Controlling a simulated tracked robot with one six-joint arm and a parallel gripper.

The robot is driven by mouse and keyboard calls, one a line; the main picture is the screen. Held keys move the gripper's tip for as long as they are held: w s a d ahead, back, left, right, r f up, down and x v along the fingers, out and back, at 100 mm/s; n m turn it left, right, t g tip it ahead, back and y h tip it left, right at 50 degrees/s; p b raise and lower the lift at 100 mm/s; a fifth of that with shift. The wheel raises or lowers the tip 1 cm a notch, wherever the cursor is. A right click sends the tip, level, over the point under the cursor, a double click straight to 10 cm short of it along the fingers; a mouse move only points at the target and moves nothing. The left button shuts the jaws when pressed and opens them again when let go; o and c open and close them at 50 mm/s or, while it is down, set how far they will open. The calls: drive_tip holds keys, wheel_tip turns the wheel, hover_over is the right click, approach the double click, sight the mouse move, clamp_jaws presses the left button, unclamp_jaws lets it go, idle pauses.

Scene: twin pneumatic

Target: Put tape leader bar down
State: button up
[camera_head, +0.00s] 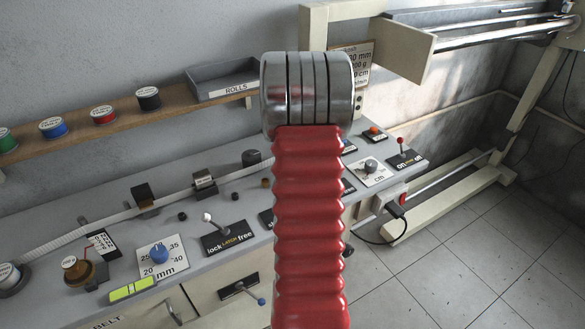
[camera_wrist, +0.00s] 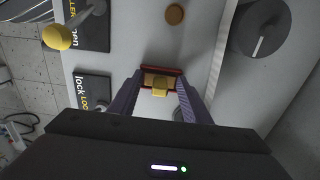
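In the wrist view my gripper (camera_wrist: 161,78) has two purple fingers with a small yellow and red-brown piece between their tips, which I take to be the tape leader bar (camera_wrist: 160,86). The fingers appear closed on its sides. It is over the grey bench top; I cannot tell whether it touches the surface. In the head view my red arm hides the gripper and the bar. A white tape (camera_head: 110,217) runs along the bench toward a spool (camera_head: 9,277) at the left; its strip also shows in the wrist view (camera_wrist: 219,50).
In the wrist view a yellow-knobbed lever (camera_wrist: 57,37), a LOCK plate (camera_wrist: 92,92), a brown disc (camera_wrist: 175,15) and a grey round part (camera_wrist: 262,30) surround the gripper. In the head view a ROLLS tray (camera_head: 224,80) and coloured spools stand on a shelf behind.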

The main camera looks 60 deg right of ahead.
drive_tip(key=o, duration=0.3)
wheel_tip(320, 180, up, 12)
drive_tip(key=shift+r, duration=0.15)
idle(0.6)
idle(0.5)
